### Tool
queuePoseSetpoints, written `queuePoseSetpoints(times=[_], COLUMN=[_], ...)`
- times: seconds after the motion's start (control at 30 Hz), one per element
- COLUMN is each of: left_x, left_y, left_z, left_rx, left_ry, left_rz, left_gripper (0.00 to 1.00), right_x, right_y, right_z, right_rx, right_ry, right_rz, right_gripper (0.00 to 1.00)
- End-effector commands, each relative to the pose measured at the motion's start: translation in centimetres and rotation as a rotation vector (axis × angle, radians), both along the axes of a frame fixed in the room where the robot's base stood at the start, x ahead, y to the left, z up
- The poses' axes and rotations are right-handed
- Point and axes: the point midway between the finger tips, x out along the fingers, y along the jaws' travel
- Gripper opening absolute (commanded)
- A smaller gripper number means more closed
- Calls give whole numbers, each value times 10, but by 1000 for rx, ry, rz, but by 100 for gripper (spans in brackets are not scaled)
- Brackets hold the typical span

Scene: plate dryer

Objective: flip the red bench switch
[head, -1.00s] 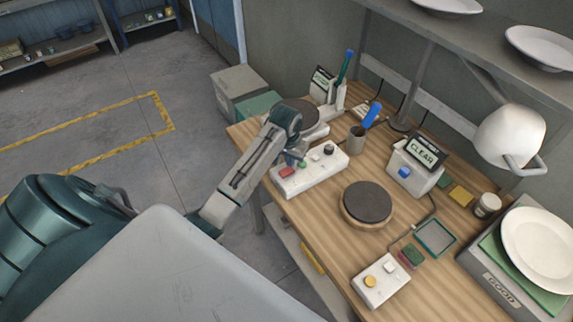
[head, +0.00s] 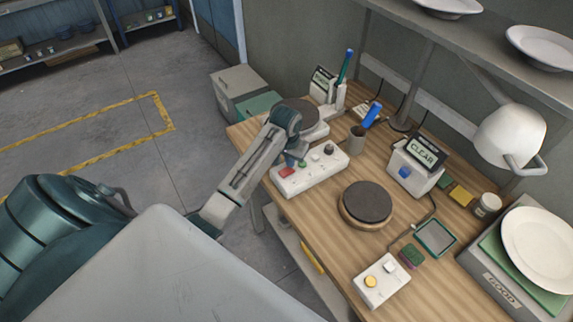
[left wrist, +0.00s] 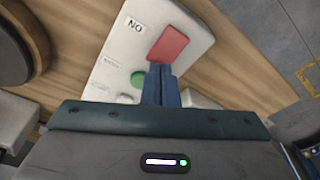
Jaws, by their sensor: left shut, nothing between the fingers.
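The red bench switch (head: 286,172) is a flat red rocker at the left end of a white switch box (head: 311,180) near the bench's left edge. The red switch shows in the left wrist view (left wrist: 168,43), at the box's end beside a "NO" label. My left gripper (left wrist: 160,70) is shut and empty. Its blue fingertips appear at the near edge of the red switch, between it and the green button (left wrist: 138,77). I cannot tell whether they touch it. In the head view, my left gripper (head: 292,160) is over the box's left part. My right gripper is out of view.
The box also carries a black knob (head: 328,149) and a white button. A round dark turntable (head: 367,203) stands to the right. A second white box with a yellow button (head: 370,282) sits at the front. A display reading "CLEAR" (head: 422,154) stands at the back.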

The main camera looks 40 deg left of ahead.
Motion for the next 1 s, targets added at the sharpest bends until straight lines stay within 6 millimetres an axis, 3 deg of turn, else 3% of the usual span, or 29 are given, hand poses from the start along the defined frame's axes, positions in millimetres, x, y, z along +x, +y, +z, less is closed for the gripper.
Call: queuePoseSetpoints(times=[1.0], left_x=[0], left_y=[0], left_z=[-16], left_rx=[0], left_ry=[1], left_rz=[0], left_gripper=[0], right_x=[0], right_y=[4], right_z=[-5], right_rx=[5], right_ry=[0], right_rz=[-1], right_gripper=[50])
